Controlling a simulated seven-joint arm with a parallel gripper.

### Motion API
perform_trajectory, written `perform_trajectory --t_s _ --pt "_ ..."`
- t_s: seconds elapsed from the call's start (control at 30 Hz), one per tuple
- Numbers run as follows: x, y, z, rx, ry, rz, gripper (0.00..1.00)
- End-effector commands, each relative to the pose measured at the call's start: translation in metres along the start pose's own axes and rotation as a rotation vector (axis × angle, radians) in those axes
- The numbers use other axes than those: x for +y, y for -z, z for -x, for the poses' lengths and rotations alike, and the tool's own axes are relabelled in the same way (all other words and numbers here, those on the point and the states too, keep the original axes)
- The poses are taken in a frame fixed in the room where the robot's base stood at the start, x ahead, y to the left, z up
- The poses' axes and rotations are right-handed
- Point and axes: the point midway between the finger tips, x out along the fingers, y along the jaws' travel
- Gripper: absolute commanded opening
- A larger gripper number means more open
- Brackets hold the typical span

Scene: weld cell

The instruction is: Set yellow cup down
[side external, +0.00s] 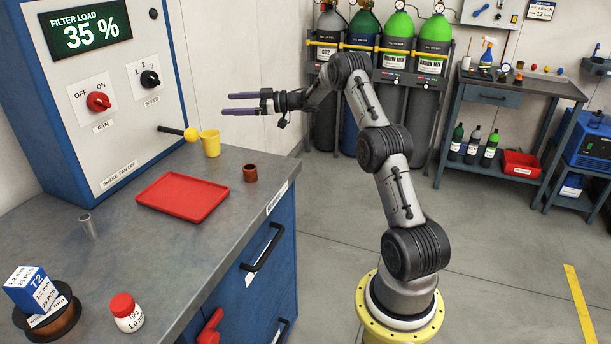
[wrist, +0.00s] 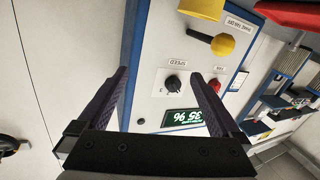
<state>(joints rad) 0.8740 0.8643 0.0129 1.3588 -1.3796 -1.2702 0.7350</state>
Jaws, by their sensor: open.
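The yellow cup (side external: 210,143) stands upright on the grey bench top, beside the yellow ball knob of the machine. Part of the cup also shows at the top edge of the wrist view (wrist: 203,8). My gripper (side external: 223,104) is open and empty, held in the air above and slightly to the right of the cup. Its two dark fingers are apart in the wrist view (wrist: 160,78), with the machine's front panel behind them. Nothing is between the fingers, and they do not touch the cup.
A red tray (side external: 183,197) lies empty on the bench (side external: 140,260). A small brown cup (side external: 250,173) stands near the bench edge. A metal tube (side external: 88,226), a spool with a box, and a red-lidded jar (side external: 126,312) are nearer. A yellow-knobbed lever (side external: 190,134) sticks out beside the cup.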

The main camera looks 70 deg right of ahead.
Motion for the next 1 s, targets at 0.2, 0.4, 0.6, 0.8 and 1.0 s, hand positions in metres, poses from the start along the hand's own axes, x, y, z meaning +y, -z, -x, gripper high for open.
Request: perform_trajectory --t_s 0.2,0.4,0.6,0.8,1.0 --pt "-0.022 0.11 -0.038 -0.09 -0.28 0.102 1.0" --pt "-0.074 0.171 -0.021 -0.218 -0.486 0.09 1.0" --pt "-0.155 0.19 0.03 -0.398 -0.595 0.001 1.0" --pt "-0.26 0.166 0.105 -0.626 -0.573 -0.131 1.0" --pt "-0.37 0.119 0.188 -0.867 -0.419 -0.252 1.0"
